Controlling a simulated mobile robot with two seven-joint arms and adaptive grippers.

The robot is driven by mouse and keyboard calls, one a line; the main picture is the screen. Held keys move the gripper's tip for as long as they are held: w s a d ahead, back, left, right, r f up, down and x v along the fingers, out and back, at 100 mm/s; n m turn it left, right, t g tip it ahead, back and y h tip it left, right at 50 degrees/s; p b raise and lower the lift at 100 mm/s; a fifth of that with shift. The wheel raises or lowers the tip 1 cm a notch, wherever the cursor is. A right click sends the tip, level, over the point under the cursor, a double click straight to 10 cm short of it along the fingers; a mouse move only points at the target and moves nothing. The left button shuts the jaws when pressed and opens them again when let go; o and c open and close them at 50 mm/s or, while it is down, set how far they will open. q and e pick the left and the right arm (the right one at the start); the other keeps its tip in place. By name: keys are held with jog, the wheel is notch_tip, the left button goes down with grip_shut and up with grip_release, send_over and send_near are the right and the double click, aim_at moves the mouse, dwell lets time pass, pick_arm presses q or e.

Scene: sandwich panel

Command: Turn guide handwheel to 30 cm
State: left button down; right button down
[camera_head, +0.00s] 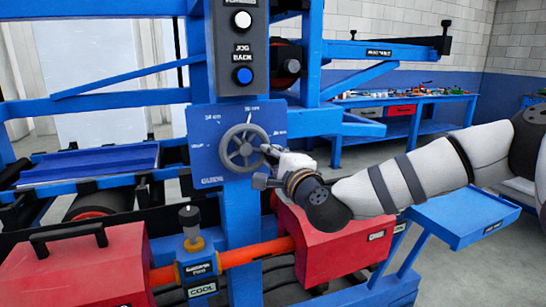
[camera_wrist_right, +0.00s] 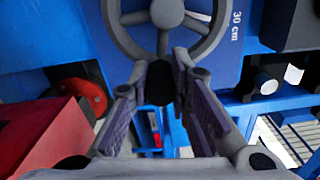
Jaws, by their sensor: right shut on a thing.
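The grey guide handwheel (camera_head: 244,148) is mounted on a blue dial panel (camera_head: 205,128) with white scale marks around it. Its rim and spokes also show at the top of the right wrist view (camera_wrist_right: 205,45). My right gripper (camera_head: 268,160) is at the wheel's lower right edge. In the wrist view my right gripper (camera_wrist_right: 164,76) has its fingers closed on the wheel's dark handle (camera_wrist_right: 160,86), below the hub. A "30 cm" mark (camera_wrist_right: 236,27) is readable to the right of the wheel there. The wheel's pointer is hard to make out. My left gripper is not in view.
A black button box (camera_head: 241,48) is above the panel. Red boxes (camera_head: 75,265) (camera_head: 330,245) and an orange pipe (camera_head: 255,252) lie below. A blue side tray (camera_head: 460,215) is under my right arm. A workbench (camera_head: 410,100) stands behind.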

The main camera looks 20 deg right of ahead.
jog(key=shift+a+f, duration=0.1)
dwell(0.3)
jog(key=c, duration=1.5)
grip_release()
jog(key=shift+o, duration=0.2)
jog(key=shift+s, duration=0.15)
jog(key=s, duration=1.1)
jog(key=shift+s+d, duration=0.2)
jog(key=shift+s, duration=0.2)
